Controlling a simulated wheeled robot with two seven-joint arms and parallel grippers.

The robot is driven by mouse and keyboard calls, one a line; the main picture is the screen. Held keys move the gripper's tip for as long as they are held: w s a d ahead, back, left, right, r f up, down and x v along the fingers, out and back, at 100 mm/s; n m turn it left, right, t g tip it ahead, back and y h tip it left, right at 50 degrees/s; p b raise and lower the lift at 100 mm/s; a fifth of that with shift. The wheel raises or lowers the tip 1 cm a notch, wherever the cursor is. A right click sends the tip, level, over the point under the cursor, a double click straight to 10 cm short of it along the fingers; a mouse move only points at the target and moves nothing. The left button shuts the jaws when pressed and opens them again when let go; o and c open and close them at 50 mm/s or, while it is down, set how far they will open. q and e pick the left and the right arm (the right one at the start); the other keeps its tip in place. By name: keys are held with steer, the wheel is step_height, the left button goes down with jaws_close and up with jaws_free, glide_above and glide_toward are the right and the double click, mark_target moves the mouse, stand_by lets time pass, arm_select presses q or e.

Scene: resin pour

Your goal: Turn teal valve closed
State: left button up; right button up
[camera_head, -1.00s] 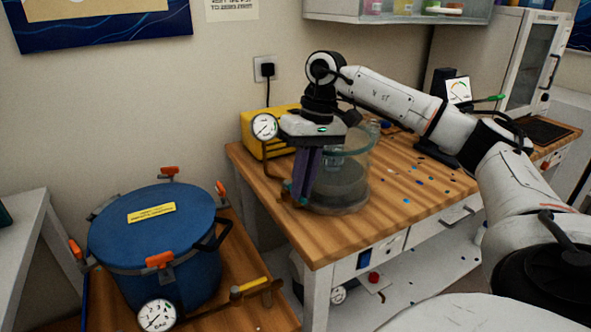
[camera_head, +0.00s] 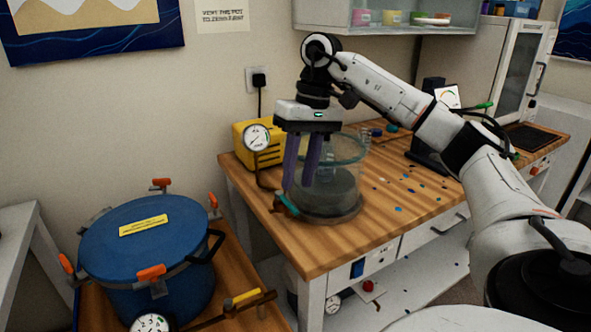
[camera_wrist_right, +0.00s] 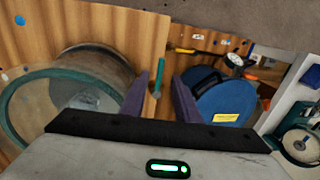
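The teal valve handle (camera_head: 287,204) is at the front left foot of the clear glass chamber (camera_head: 345,182) on the wooden bench. In the right wrist view the handle (camera_wrist_right: 160,72) shows as a slim teal bar beyond the gap between the fingers. My right gripper (camera_head: 298,184) points down with its two purple fingers apart and empty. It hangs above the valve, beside the chamber's left wall. In the right wrist view its gripper (camera_wrist_right: 159,82) also stands open, and I see no contact with the handle. My left gripper is out of view.
A yellow pump box (camera_head: 258,143) with a round gauge (camera_head: 256,138) stands behind the chamber. A blue lidded pot (camera_head: 150,235) with orange clamps sits on a lower wooden surface at left.

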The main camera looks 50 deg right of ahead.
steer(key=r, duration=0.1)
steer(key=r+p, duration=0.1)
steer(key=r, duration=0.1)
steer(key=d+r, duration=0.1)
steer(key=r, duration=0.1)
steer(key=shift+s+r, duration=0.15)
steer(key=shift+s, duration=0.1)
